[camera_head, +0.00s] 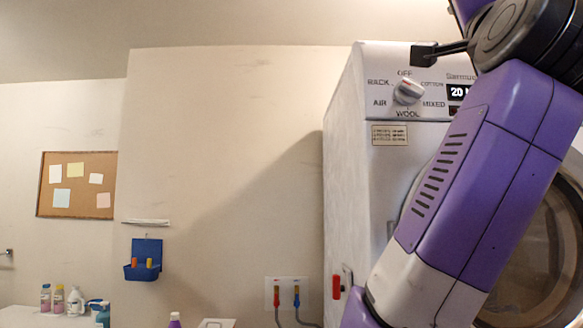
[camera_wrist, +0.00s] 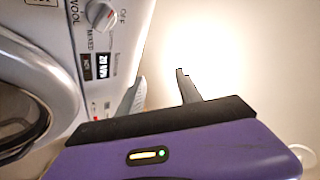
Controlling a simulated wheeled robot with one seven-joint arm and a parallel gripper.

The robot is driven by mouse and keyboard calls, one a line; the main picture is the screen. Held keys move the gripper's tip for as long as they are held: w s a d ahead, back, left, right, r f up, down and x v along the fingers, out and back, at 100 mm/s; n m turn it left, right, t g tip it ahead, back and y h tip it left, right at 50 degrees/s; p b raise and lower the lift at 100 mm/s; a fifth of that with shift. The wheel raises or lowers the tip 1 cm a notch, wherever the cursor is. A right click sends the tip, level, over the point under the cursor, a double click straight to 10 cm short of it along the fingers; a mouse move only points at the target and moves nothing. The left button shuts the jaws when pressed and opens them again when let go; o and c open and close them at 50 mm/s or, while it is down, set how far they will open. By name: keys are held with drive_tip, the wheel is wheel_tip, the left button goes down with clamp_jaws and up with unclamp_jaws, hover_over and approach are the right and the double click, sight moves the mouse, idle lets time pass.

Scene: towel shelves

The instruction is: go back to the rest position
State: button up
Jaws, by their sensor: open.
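My gripper (camera_wrist: 160,88) is open and empty in the wrist view, its two fingers apart in front of a bright, bare wall. In the head view my gripper (camera_head: 428,54) is partly seen at the upper right, with a dark finger in front of the top of the white washing machine (camera_head: 345,190). My purple and white arm covers much of the machine's front. The machine's control panel and round door also show at the left of the wrist view (camera_wrist: 60,70). I cannot tell whether the finger touches the machine.
The machine has a dial (camera_head: 409,91) and a lit display (camera_head: 458,92). Two hose taps (camera_head: 286,293) are on the wall beside it. A cork board (camera_head: 76,184) and a blue wall holder (camera_head: 144,262) hang left. Bottles (camera_head: 60,300) stand at lower left. The middle wall is bare.

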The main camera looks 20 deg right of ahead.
drive_tip(key=w+a+f+n+t+y, duration=0.2)
drive_tip(key=w+a+f+n+y, duration=0.3)
drive_tip(key=f, duration=0.6)
drive_tip(key=w+a+f+n+t+y, duration=0.1)
drive_tip(key=a+f+n+t+y, duration=0.15)
drive_tip(key=f+n, duration=0.6)
drive_tip(key=w+a+f+n+t+y, duration=0.25)
drive_tip(key=a+f+n, duration=0.2)
drive_tip(key=f, duration=0.95)
drive_tip(key=s+a+f+n+g+y, duration=0.1)
drive_tip(key=s+a+f+n+y, duration=0.2)
drive_tip(key=f, duration=0.7)
drive_tip(key=s+a+f+n+g+y, duration=0.1)
drive_tip(key=s+f+n+y, duration=0.2)
drive_tip(key=f, duration=0.8)
drive_tip(key=s+f+m+g, duration=0.1)
drive_tip(key=s+f+g, duration=0.4)
drive_tip(key=s+f, duration=0.8)
drive_tip(key=s+a+f+m+g, duration=0.1)
drive_tip(key=s+f+g, duration=0.4)
drive_tip(key=s+f, duration=0.8)
drive_tip(key=s, duration=0.6)
drive_tip(key=shift+a, duration=0.2)
